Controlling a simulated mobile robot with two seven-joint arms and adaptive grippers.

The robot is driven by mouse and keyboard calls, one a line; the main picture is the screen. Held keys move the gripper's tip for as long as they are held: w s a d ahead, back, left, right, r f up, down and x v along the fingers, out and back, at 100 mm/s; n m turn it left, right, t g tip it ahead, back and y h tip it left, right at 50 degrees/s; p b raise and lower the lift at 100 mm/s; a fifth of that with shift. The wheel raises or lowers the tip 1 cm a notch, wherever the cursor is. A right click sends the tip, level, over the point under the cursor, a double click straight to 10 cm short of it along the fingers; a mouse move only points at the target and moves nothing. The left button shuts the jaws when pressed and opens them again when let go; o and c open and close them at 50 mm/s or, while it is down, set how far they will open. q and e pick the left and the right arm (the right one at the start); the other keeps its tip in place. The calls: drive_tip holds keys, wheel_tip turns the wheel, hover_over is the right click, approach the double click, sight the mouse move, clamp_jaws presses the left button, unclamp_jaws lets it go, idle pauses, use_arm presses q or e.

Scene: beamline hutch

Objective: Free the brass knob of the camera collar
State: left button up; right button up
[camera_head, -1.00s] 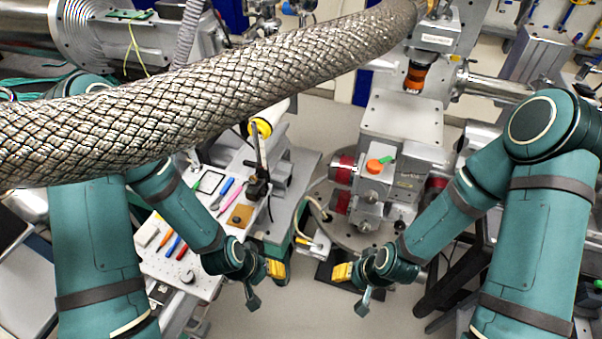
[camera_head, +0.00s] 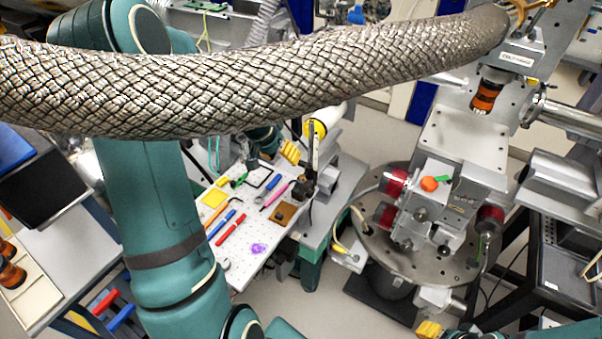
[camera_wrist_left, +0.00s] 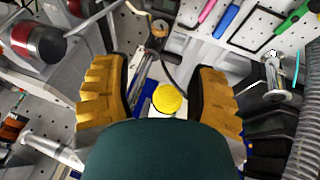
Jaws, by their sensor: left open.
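A black camera with an orange ring (camera_head: 485,95) hangs below a labelled grey bracket at upper right in the head view. A brass-coloured piece (camera_head: 518,14) shows above it at the hose's end; I cannot tell whether it is the collar's knob. My left gripper (camera_head: 290,152) is below the hose, over the tool board's far end, well left of the camera. In the left wrist view its yellow fingers (camera_wrist_left: 160,98) are spread, with nothing held. My right gripper (camera_head: 429,329) shows only partly at the bottom edge; its jaw state is unclear.
A thick braided hose (camera_head: 250,88) crosses the upper head view and hides part of my left arm. A white board (camera_head: 240,265) holds several tools. A yellow-faced roll (camera_head: 316,129) and a dark post stand beside it. A round grey stage (camera_head: 375,240) stands right of centre.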

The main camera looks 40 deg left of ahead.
sight(300, 176)
use_arm(q)
drive_tip(key=x, duration=1.2)
drive_tip(key=shift+w+d+f, duration=0.1)
drive_tip(key=shift+w+f, duration=0.05)
drive_tip(key=shift+f, duration=0.2)
clamp_jaws()
